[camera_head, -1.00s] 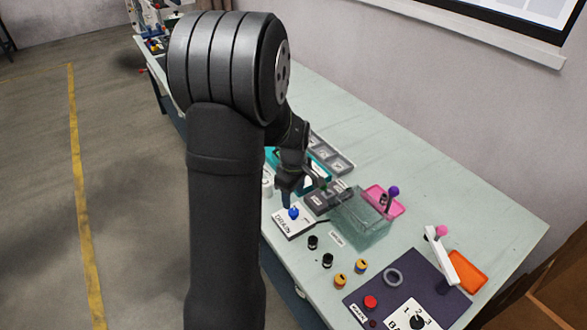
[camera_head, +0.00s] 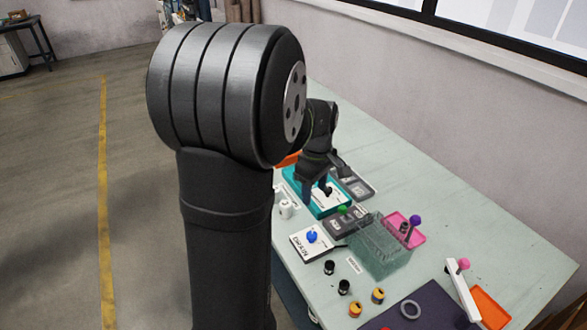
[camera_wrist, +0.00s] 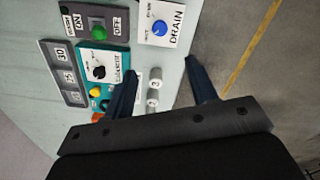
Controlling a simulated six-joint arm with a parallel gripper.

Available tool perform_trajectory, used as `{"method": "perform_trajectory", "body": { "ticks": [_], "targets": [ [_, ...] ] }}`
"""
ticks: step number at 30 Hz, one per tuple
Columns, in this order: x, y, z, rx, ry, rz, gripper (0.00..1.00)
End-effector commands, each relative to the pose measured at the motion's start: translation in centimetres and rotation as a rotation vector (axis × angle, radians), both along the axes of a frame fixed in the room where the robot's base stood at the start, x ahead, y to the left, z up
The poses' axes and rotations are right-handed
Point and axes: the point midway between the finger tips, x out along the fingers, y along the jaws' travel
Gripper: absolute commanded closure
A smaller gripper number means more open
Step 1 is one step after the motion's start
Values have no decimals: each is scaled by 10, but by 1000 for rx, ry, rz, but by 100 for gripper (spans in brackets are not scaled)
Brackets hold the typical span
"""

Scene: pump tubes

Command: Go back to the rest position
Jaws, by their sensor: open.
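My gripper (camera_head: 318,190) hangs over the work table (camera_head: 460,225), above the teal panel (camera_head: 328,212) in the head view, behind the DRAIN panel. In the wrist view its two dark fingers (camera_wrist: 160,66) are spread apart with nothing held between them. The white DRAIN panel with a blue knob (camera_wrist: 159,28) lies beyond the fingertips. The teal panel with a black knob (camera_wrist: 99,71) lies to the left of the fingers. Small white cylinders (camera_wrist: 153,103) show between the fingers. Part of the gripper is hidden by my arm in the head view.
A clear tank (camera_head: 378,245) stands mid-table beside a pink tray with a purple-knobbed lever (camera_head: 415,221). A grey module with a green knob (camera_wrist: 97,30) is nearby. Several black and yellow-banded caps (camera_head: 378,295) stand toward the front.

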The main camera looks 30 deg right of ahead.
Motion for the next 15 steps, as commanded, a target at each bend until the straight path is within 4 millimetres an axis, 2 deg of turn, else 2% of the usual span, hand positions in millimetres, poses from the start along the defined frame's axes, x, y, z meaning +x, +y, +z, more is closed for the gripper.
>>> {"method": "perform_trajectory", "body": {
  "ticks": [8,11,15],
  "targets": [
    [0,0,-3,1,0,0,48],
    [0,0,-12,1,0,0,48],
    [0,0,-36,3,3,0,48]
  ]
}}
